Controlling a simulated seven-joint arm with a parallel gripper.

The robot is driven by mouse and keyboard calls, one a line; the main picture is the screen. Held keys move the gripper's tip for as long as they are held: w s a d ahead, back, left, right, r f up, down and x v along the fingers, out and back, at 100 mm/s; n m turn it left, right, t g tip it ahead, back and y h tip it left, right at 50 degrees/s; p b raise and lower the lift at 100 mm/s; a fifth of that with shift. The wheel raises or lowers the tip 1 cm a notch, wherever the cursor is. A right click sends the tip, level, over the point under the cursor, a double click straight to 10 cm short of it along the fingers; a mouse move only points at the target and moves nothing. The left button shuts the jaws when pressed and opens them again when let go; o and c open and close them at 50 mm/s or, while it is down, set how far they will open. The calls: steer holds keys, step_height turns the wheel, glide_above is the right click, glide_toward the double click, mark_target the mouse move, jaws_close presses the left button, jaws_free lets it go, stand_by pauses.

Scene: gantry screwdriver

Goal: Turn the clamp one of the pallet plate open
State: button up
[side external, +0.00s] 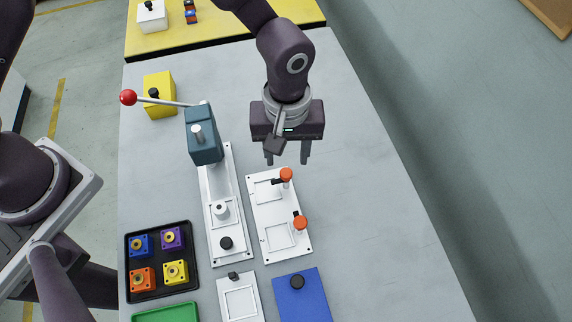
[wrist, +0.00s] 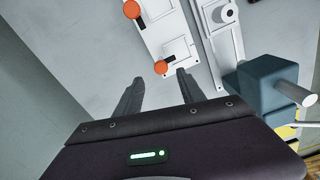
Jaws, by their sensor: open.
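The white pallet plate (side external: 277,240) lies on the table with two square recesses. It carries two clamps with orange round knobs and small dark arms: a back clamp (side external: 286,174) and a front clamp (side external: 300,222). I cannot tell which is clamp one. In the wrist view the plate (wrist: 158,38) shows beyond my fingers, with the back clamp (wrist: 161,68) close to the gap between the fingertips and the other clamp (wrist: 131,9) farther off. My gripper (side external: 287,161) points down, open and empty, above the plate's back end near the back clamp. It also shows in the wrist view (wrist: 160,76).
Left of the plate stands a screwdriver gantry (side external: 203,145) with a red-ball lever (side external: 128,97). A black tray (side external: 162,286) holds several coloured blocks. A blue plate (side external: 312,300) and a white plate (side external: 226,310) lie in front. The table's right side is clear.

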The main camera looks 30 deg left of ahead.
mark_target(286, 173)
step_height(286, 173, down, 6)
steer(key=shift+a+f, duration=0.1)
jaws_close()
